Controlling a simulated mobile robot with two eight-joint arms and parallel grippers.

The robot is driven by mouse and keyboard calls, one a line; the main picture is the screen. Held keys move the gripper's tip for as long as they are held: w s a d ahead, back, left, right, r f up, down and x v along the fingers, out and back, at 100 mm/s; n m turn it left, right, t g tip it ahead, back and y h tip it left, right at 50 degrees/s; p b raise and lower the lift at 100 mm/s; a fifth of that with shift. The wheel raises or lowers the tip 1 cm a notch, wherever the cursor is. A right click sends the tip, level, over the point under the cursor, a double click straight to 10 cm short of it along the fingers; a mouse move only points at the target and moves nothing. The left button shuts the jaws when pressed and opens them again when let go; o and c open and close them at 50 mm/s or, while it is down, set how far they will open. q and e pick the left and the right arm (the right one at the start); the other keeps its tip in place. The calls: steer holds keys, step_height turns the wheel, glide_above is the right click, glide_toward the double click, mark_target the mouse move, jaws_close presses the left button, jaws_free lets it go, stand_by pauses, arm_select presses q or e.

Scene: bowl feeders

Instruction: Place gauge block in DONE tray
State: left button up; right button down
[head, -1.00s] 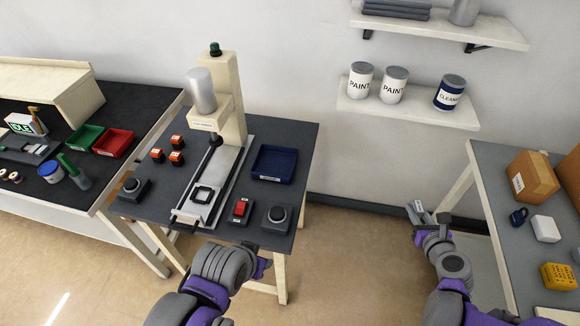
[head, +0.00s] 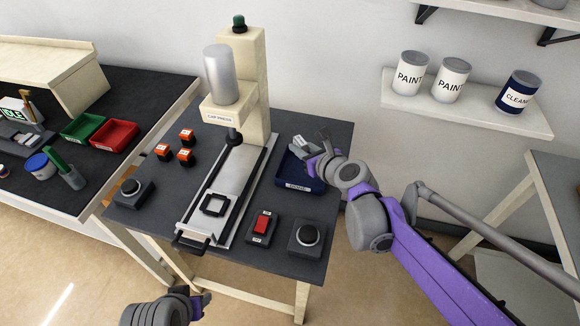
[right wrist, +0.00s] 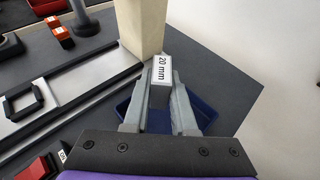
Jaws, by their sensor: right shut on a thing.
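The DONE tray (head: 299,184) is a dark blue open box at the right of the press table in the head view. It also shows below the fingers in the right wrist view (right wrist: 205,112). My right gripper (head: 312,146) is over the tray. In the right wrist view the gripper (right wrist: 160,95) is shut on the gauge block (right wrist: 161,68), a grey block with a white "20 mm" label. Whether the block touches the tray cannot be told. My left gripper (head: 203,302) is low at the bottom edge, in front of the table; its fingers are not clear.
The press (head: 240,90) stands beside the tray on the left, with its sliding plate (head: 230,190) in front. A red switch (head: 262,225) and a black button box (head: 308,237) sit near the front edge. Several orange-topped blocks (head: 187,136) lie left of the press.

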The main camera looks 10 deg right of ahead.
steer(key=shift+w+a, duration=0.3)
steer(key=shift+a, duration=0.1)
steer(key=shift+w+a+f+b, duration=0.15)
steer(key=shift+f+b, duration=0.1)
steer(key=shift+b, duration=0.15)
steer(key=b, duration=0.1)
glide_above(296, 176)
step_height(296, 176, down, 4)
steer(key=shift+f, duration=0.1)
arm_select(q)
steer(key=shift+s+b+x, duration=0.2)
steer(key=shift+b+x, duration=0.1)
steer(key=shift+x, duration=0.7)
steer(key=shift+s+b+x, duration=0.2)
steer(key=shift+b+x, duration=0.05)
steer(key=shift+x, duration=0.75)
arm_select(e)
steer(key=shift+f, duration=2.3)
arm_select(q)
steer(key=shift+a+f, duration=0.15)
steer(key=shift+f, duration=0.05)
arm_select(e)
steer(key=shift+f, duration=0.1)
steer(key=c, duration=1.1)
jaws_free()
steer(key=shift+o, duration=0.5)
